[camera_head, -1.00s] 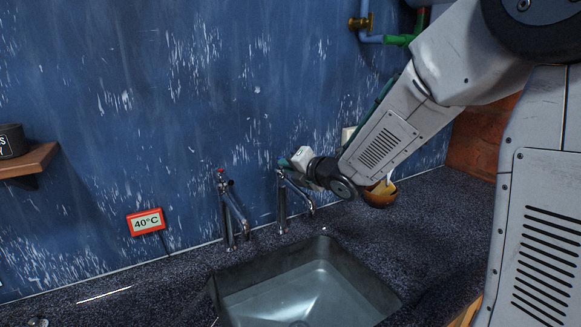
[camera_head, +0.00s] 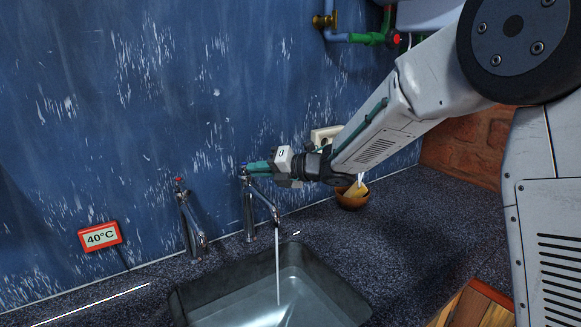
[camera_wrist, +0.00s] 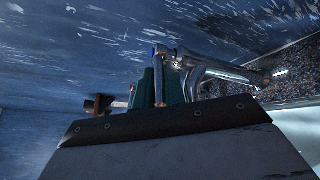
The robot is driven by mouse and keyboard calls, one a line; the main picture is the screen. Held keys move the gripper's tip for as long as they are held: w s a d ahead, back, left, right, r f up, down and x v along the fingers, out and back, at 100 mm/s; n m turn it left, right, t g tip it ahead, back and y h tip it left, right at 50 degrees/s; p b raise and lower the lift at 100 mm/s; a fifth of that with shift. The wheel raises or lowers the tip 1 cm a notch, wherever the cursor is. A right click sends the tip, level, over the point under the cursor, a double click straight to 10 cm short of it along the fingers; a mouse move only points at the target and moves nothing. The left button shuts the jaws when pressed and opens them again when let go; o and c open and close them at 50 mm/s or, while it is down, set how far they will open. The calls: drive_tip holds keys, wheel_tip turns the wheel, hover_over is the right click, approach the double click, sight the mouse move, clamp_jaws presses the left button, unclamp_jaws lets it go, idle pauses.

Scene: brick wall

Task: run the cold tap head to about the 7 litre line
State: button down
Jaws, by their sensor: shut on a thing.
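The cold tap (camera_head: 249,212) is the chrome pillar tap on the right, behind the sink. Its blue-marked head (camera_wrist: 156,51) shows at my fingertips in the wrist view. My gripper (camera_head: 250,168) is shut on this head, coming from the right with its teal fingers. A thin stream of water (camera_head: 277,265) falls from the spout into the grey sink (camera_head: 183,302). Pale, shiny water (camera_head: 265,314) shows in the sink's lower part. I cannot make out any litre line, and the sink's front is cut off by the picture's edge.
A red-marked tap (camera_head: 190,220) stands left of the cold one. A red-framed 40°C sign (camera_head: 100,236) is at the wall. A brown bowl (camera_head: 352,198) sits on the dark counter (camera_head: 395,235) under my forearm. A socket (camera_head: 325,135) and pipes (camera_head: 365,38) are on the wall.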

drive_tip(key=shift+r, duration=0.1)
drive_tip(key=c, duration=1.5)
unclamp_jaws()
drive_tip(key=v, duration=0.7)
drive_tip(key=shift+d, duration=0.4)
